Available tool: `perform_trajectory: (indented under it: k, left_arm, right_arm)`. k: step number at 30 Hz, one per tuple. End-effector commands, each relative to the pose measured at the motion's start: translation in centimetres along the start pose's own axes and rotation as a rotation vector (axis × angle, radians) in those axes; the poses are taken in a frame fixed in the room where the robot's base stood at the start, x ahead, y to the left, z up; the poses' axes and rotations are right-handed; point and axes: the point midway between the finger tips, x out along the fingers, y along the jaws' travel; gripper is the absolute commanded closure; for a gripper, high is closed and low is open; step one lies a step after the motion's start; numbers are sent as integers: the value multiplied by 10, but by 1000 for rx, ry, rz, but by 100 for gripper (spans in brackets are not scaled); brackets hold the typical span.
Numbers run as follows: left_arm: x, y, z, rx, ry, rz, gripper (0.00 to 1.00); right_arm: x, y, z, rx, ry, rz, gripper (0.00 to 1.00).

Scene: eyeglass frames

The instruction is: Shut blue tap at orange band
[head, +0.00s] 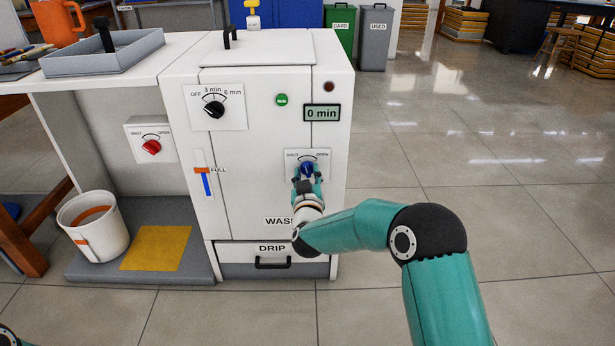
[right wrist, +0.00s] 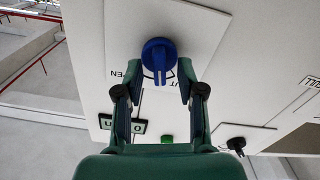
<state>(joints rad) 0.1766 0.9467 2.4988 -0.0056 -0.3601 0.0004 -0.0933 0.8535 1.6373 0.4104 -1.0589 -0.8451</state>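The blue tap (head: 307,168) is on the front panel of the white machine, under a SHUT–OPEN scale. In the right wrist view the tap (right wrist: 158,55) shows its handle pointing between the two labels. My right gripper (head: 307,184) is at the tap from below. In the right wrist view its two fingers (right wrist: 159,80) are spread on either side of the handle, with gaps visible. I cannot tell whether they touch the panel. The FULL gauge has an orange band (head: 202,170) above a blue column (head: 207,185) that reaches about up to it. My left gripper is not in view.
A red tap (head: 151,147) is on the side panel at left, above a white bucket (head: 95,225) and a yellow mat (head: 157,248). A timer dial (head: 214,109), green button (head: 282,100) and 0 min display (head: 322,113) are above. Open floor lies to the right.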

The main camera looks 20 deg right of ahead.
Motion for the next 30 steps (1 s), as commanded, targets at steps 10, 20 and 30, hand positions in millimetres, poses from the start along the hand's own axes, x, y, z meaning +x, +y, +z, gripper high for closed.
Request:
perform_trajectory:
  k: [10,20,30]
  left_arm:
    - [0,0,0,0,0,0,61]
    - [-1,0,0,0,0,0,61]
    - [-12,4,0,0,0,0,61]
  right_arm:
    - [0,0,0,0,0,0,85]
    - [0,-1,0,-3,0,-1,100]
    - [0,-1,-2,-107,0,-1,100]
